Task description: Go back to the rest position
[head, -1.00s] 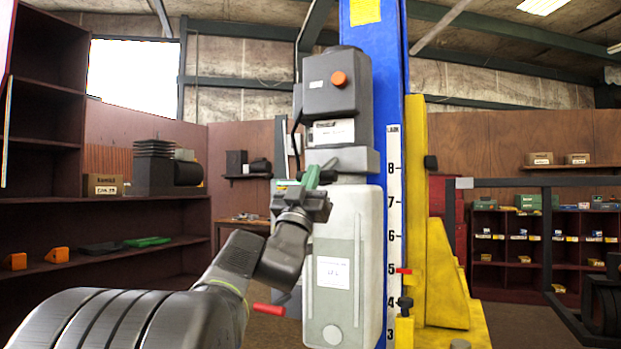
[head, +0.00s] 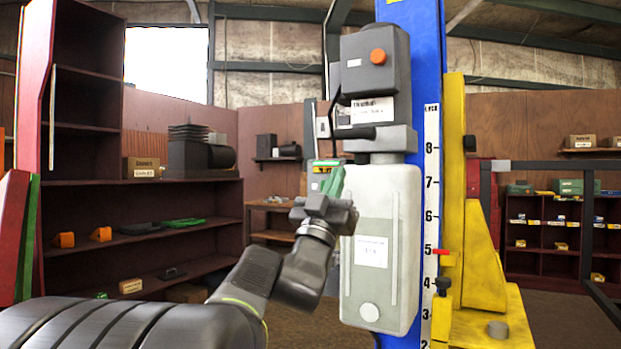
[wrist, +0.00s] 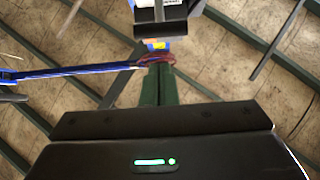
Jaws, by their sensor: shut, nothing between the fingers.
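My gripper (head: 333,181) points up in the head view, its green fingers together with nothing between them. It is in front of and left of the lift's power unit, which has a pale tank (head: 380,245) and a grey box with an orange button (head: 378,56). I cannot tell the exact gap between them. In the wrist view, the shut fingers (wrist: 157,84) point towards the ceiling, with a dark part of the unit (wrist: 160,20) at the top edge.
The blue lift column (head: 414,60) with a numbered scale and a yellow carriage (head: 473,200) stands to the right. Dark shelves (head: 85,90) with orange and green items are at left. Another shelf unit (head: 535,235) is at the far right. Brown floor shows between them.

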